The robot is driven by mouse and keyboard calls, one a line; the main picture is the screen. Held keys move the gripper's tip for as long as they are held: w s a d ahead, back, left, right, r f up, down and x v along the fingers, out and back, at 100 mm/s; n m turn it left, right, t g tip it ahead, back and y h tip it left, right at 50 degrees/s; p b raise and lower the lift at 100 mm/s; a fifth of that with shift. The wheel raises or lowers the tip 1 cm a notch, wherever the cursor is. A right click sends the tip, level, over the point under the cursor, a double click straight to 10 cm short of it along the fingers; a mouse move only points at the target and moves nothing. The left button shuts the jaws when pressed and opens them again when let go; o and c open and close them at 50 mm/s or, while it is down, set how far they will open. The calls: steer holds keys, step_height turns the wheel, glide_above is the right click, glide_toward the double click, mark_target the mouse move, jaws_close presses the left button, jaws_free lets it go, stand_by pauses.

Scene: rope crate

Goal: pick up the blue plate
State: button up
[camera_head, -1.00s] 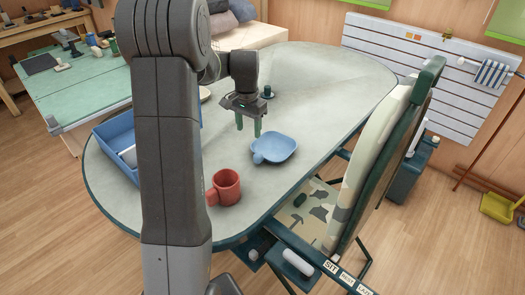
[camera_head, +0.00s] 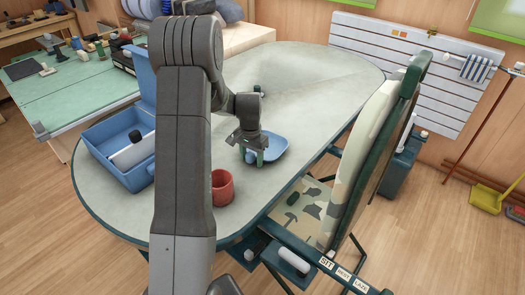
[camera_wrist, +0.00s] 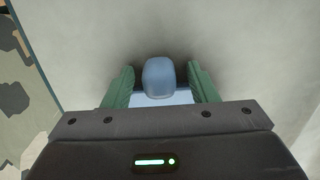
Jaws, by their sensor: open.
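The blue plate (camera_head: 272,146) lies on the grey-green oval table (camera_head: 310,85), near its right edge. It is a shallow dish with a stubby handle. My gripper (camera_head: 252,156) is at the plate's handle side, fingers pointing down, partly in front of the plate. In the wrist view the plate's handle (camera_wrist: 159,78) lies between the two green fingers of my gripper (camera_wrist: 160,85), with a gap on each side. The fingers are open. The plate's body (camera_wrist: 160,97) is mostly hidden behind the gripper housing.
A red mug (camera_head: 223,188) stands on the table close to my gripper, partly behind my arm. A blue crate (camera_head: 100,140) with a white item inside is at the left. A camouflage-seated chair (camera_head: 345,160) stands against the table's right side. The far table is mostly clear.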

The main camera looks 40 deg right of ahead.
jaws_close()
step_height(320, 180, up, 10)
steer(key=shift+r, duration=0.1)
stand_by(0.6)
